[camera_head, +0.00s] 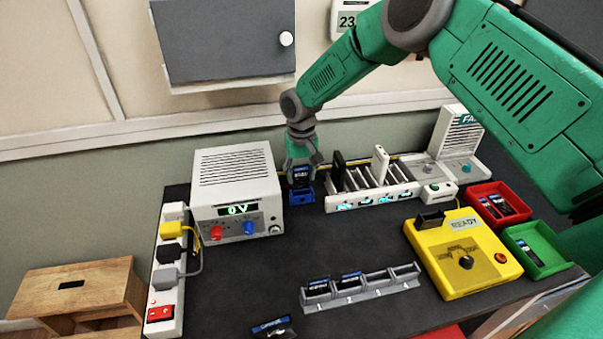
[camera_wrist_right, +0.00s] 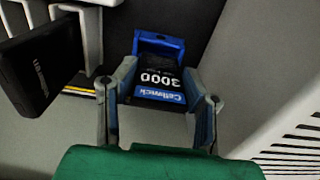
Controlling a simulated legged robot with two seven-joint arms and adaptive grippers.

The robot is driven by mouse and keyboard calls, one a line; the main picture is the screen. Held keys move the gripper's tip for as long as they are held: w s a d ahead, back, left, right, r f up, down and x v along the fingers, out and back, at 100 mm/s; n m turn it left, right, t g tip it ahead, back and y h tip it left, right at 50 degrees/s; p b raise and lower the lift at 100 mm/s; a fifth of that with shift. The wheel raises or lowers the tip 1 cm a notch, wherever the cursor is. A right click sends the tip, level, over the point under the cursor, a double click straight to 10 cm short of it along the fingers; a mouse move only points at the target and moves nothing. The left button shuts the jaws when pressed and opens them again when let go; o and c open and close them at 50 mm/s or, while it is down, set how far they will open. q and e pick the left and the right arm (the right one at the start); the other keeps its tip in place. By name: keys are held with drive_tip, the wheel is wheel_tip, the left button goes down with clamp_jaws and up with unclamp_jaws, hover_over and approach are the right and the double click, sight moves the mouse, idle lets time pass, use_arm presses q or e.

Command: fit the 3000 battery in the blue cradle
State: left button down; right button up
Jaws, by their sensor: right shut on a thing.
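The 3000 battery (camera_wrist_right: 160,84) is black with a blue label band, and its printing shows upside down in the right wrist view. In the head view the battery (camera_head: 301,176) is upright at the blue cradle (camera_head: 301,197). My right gripper (camera_head: 302,163) comes down from above and is shut on the battery, one finger on each side. In the wrist view the blue cradle (camera_wrist_right: 158,43) shows at the battery's far end. I cannot tell whether the battery is fully seated. My left gripper is not in view.
A white power supply (camera_head: 240,180) reading 0 V stands close left of the cradle. A slotted phone rack (camera_head: 400,192) stands close right. A yellow tester (camera_head: 455,260), red tray (camera_head: 480,190) and green tray (camera_head: 555,262) lie right. A grey battery holder (camera_head: 375,290) is in front.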

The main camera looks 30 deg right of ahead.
sight(299, 189)
drive_tip(key=shift+d+f, duration=0.1)
drive_tip(key=shift+d, duration=0.15)
drive_tip(key=shift+a, duration=0.7)
drive_tip(key=shift+d, duration=0.3)
drive_tip(key=shift+d+f, duration=0.2)
drive_tip(key=shift+f, duration=0.1)
drive_tip(key=shift+a+f+b, duration=0.35)
drive_tip(key=shift+f+b, duration=0.15)
drive_tip(key=shift+f, duration=0.05)
drive_tip(key=shift+d+f+b, duration=0.15)
drive_tip(key=shift+f+b, duration=0.15)
drive_tip(key=shift+f, duration=0.3)
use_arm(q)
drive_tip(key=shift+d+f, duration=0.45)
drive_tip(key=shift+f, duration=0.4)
use_arm(e)
drive_tip(key=shift+f, duration=0.2)
